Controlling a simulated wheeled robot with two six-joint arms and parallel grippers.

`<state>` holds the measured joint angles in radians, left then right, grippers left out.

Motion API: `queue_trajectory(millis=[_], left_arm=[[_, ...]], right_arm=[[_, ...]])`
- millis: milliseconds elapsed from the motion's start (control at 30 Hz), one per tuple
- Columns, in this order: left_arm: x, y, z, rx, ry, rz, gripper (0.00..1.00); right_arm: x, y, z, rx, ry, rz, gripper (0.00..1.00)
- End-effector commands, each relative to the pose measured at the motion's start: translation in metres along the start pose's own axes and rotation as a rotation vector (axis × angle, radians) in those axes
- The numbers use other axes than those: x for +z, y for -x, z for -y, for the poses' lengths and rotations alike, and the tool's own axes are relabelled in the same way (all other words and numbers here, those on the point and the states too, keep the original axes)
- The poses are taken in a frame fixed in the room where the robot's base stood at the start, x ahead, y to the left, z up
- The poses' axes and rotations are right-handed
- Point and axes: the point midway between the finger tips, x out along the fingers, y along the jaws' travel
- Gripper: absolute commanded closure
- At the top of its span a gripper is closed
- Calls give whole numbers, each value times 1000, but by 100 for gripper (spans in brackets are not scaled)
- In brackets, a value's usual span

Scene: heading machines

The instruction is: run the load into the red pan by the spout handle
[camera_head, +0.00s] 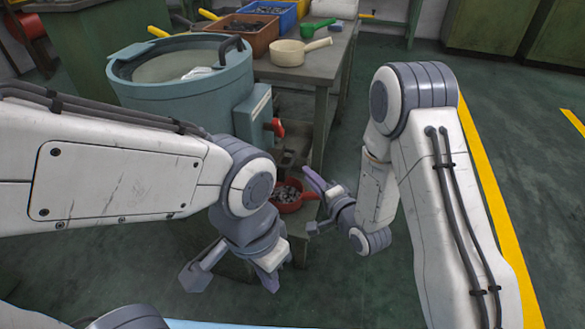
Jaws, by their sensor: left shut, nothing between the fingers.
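The red pan (284,205) sits low below the blue-grey round tub (185,95), with small grey metal pieces (287,193) in it. A red handle (277,127) sticks out beside a pale box on the tub's right side. My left gripper (270,277) is shut and empty, in front of and below the pan, apart from the red handle. My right gripper (316,182) is just right of the pan, its fingers pointing up and left near the pan's right side. My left arm hides the tub's lower front.
A workbench (318,68) behind the tub carries a cream scoop (290,52), a green scoop (312,30), a brown bin (238,34) and a blue bin (270,12). Green cabinets stand at the back right. Open floor with a yellow line (500,210) lies to the right.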

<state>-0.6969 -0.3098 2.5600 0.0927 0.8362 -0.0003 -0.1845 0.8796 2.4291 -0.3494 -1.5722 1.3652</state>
Motion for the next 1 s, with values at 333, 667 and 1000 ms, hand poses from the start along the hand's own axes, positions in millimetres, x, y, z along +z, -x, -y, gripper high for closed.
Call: queue_trajectory(millis=[333, 667, 1000], left_arm=[[0, -10, 1, 0, 0, -1, 100], [1, -16, 1, 0, 0, 0, 100], [1, -16, 1, 0, 0, 0, 100]], right_arm=[[1, -60, 0, -3, 4, 1, 73], [0, -98, 1, 0, 3, 0, 73], [0, -100, 2, 2, 3, 0, 85]])
